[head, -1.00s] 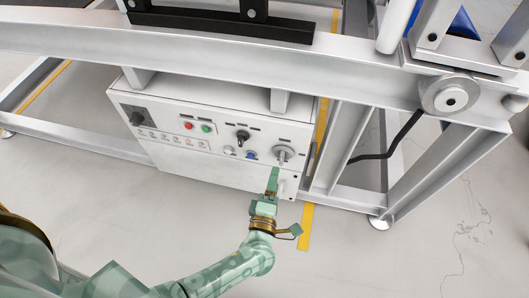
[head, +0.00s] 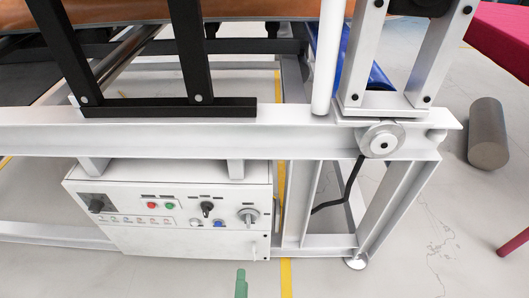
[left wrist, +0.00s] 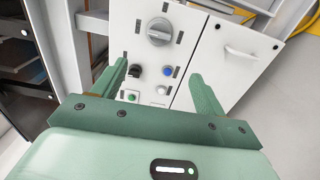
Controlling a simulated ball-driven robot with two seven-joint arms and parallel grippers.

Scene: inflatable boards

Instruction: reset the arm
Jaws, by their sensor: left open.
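My left gripper (head: 241,283) shows only as a green fingertip at the bottom edge of the head view, in front of the control box (head: 130,230). In the left wrist view its two green fingers (left wrist: 160,88) are spread with nothing between them. Past them is the box's panel with a large grey knob (left wrist: 159,31), a black switch (left wrist: 136,71), a blue button (left wrist: 168,71) and a green button (left wrist: 132,96). The fingers look apart from the panel. The rest of my left arm is out of the head view, and my right gripper is not in view.
A white steel frame (head: 310,135) runs above and around the box. A black cable (head: 345,190) hangs at its right leg. The floor in front is clear.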

